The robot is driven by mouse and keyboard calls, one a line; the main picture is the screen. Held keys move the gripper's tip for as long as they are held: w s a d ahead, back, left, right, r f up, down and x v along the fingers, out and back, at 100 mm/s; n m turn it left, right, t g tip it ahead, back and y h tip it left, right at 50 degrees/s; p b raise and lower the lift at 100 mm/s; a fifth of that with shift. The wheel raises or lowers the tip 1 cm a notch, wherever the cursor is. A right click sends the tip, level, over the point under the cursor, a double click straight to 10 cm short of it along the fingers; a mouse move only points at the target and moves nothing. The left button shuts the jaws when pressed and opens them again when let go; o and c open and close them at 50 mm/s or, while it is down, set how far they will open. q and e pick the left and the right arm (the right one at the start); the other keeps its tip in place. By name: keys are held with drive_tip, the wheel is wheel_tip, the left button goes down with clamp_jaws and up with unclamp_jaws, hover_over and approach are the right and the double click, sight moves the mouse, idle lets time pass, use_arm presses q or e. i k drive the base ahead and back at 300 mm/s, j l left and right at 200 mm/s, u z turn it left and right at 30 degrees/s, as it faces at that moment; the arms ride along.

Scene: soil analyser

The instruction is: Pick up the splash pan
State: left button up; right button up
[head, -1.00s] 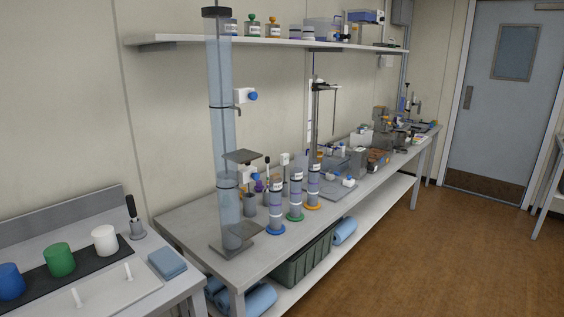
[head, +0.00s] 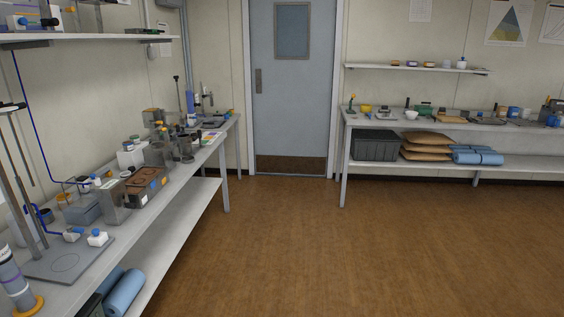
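I cannot pick out a splash pan for certain in the head view; the small items on both benches are too far off to tell. The left bench (head: 190,185) holds a grey plate with a rod stand (head: 75,262), a grey box (head: 84,209), a brown-topped tray (head: 147,186) and several small devices towards its far end. The right bench (head: 432,124) holds a yellow bowl (head: 365,109), a white bowl (head: 411,115) and several small instruments. Neither of my grippers is in view.
A closed blue-grey door (head: 291,120) stands between the benches. The brown floor (head: 330,250) is clear. Under the right bench are a dark crate (head: 375,145), brown sacks (head: 426,140) and blue rolls (head: 477,157). Another blue roll (head: 124,292) lies under the left bench. Wall shelves (head: 420,69) hang above.

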sight(142, 31)
drive_tip(key=i+z, duration=0.2)
drive_tip(key=i, duration=3.05)
drive_tip(key=i+l+u, duration=0.1)
drive_tip(key=i, duration=1.05)
